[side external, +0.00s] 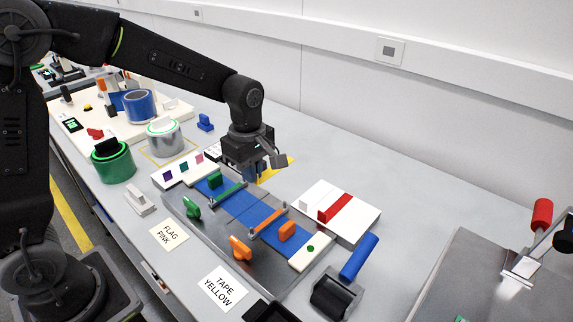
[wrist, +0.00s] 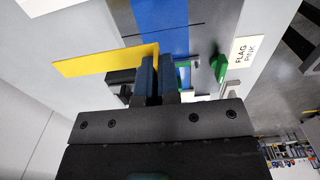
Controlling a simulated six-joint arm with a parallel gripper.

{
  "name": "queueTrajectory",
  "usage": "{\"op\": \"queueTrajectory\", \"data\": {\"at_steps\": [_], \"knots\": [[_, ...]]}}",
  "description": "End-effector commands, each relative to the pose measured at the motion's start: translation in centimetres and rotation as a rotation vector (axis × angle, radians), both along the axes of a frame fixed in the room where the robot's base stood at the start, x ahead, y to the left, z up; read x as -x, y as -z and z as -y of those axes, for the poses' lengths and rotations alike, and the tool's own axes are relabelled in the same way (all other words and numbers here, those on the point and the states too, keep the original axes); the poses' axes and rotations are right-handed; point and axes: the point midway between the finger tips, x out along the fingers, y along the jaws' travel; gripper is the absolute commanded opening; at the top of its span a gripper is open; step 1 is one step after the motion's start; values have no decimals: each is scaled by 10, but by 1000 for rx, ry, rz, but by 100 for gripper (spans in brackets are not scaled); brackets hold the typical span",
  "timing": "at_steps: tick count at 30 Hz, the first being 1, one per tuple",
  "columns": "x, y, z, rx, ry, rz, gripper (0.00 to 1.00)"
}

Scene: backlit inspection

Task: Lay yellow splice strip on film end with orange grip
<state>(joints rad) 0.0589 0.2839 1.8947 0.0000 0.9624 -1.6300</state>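My gripper (wrist: 158,75) is shut on the upright tab of the yellow splice strip (wrist: 105,61), which sticks out to the left in the wrist view. In the side view the yellow strip (side external: 275,167) hangs under my gripper, above the table behind the blue film, apart from it. The blue film (side external: 245,207) lies across a metal plate, with a dark cross line between its ends. The orange grip (side external: 287,231) stands on the nearer film end, beside an orange-ended clamp bar (side external: 268,222). A green grip (side external: 214,180) stands on the farther end. My gripper hides part of the strip.
A white block (side external: 355,228) with a red strip (side external: 335,208) lies right of the film. A blue-handled roller (side external: 340,287) stands in front. Cards reading "TAPE YELLOW" (side external: 222,288) and "FLAG PINK" (side external: 169,235) lie left. Cans and a white board stand at the back left.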

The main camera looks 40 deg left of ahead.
Motion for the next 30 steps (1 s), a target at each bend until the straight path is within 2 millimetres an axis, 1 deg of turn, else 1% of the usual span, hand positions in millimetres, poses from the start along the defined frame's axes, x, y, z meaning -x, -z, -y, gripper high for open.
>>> {"op": "queueTrajectory", "data": {"at_steps": [1, 3, 6, 9, 13, 23, 26, 30], "knots": [[14, 2, -8, 0, -4, 0, 0], [29, 6, -16, 0, -3, -1, 0], [46, 10, -24, 0, -2, 1, 0], [56, 13, -29, 0, -1, 0, 0], [61, 15, -30, 0, 0, 0, 0], [60, 17, -30, 0, 0, -1, 0], [60, 22, -30, 0, 0, -2, 0], [60, 35, -30, 0, 0, -4, 0]]}}
